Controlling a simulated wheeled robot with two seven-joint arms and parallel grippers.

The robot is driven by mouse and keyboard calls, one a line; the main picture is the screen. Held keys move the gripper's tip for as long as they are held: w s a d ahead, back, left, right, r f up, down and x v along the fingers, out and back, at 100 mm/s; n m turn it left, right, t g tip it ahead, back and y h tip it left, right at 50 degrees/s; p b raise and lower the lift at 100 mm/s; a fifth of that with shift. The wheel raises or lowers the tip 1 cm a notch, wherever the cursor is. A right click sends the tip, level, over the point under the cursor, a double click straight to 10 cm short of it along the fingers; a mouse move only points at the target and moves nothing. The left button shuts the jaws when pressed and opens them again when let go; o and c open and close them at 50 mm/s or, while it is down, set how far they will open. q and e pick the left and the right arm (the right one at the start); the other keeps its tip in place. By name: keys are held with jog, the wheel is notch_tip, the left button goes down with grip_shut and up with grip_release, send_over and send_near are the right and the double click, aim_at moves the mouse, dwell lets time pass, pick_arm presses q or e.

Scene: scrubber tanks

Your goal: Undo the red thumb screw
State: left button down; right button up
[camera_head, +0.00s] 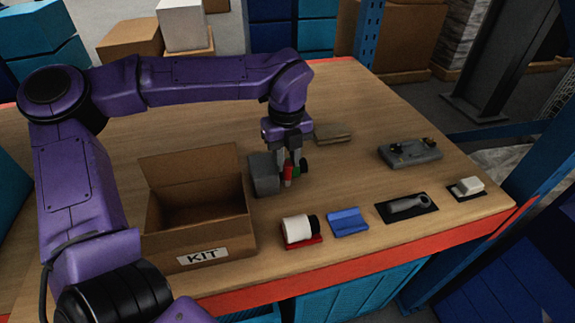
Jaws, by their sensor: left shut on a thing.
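The red thumb screw (288,173) sits at the right side of a small grey block (264,174) on the wooden table. A dark green part shows just right of the screw. My left gripper (289,166) reaches down from above, with its fingers at the red screw, and it is shut on it. The fingers hide part of the screw, so I cannot tell how far it sits in the block. My right gripper is not in view.
An open cardboard box marked KIT (203,257) stands left of the block. In front are a white roll (298,229) on a red holder, a blue block (348,222), and a grey tool (408,204) on a black mat. A grey fixture (411,153) lies further right.

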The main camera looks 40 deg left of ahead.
aim_at(287, 164)
pick_arm(q)
jog(key=shift+s+f+n+b, duration=0.15)
jog(key=shift+n+b, duration=0.95)
jog(key=shift+n, duration=0.2)
jog(key=c, duration=0.9)
grip_release()
jog(key=shift+d, duration=0.1)
jog(key=shift+o, duration=0.2)
jog(key=shift+r, duration=0.2)
notch_tip(287, 164, up, 10)
jog(key=b, duration=0.1)
jog(key=shift+r, duration=0.25)
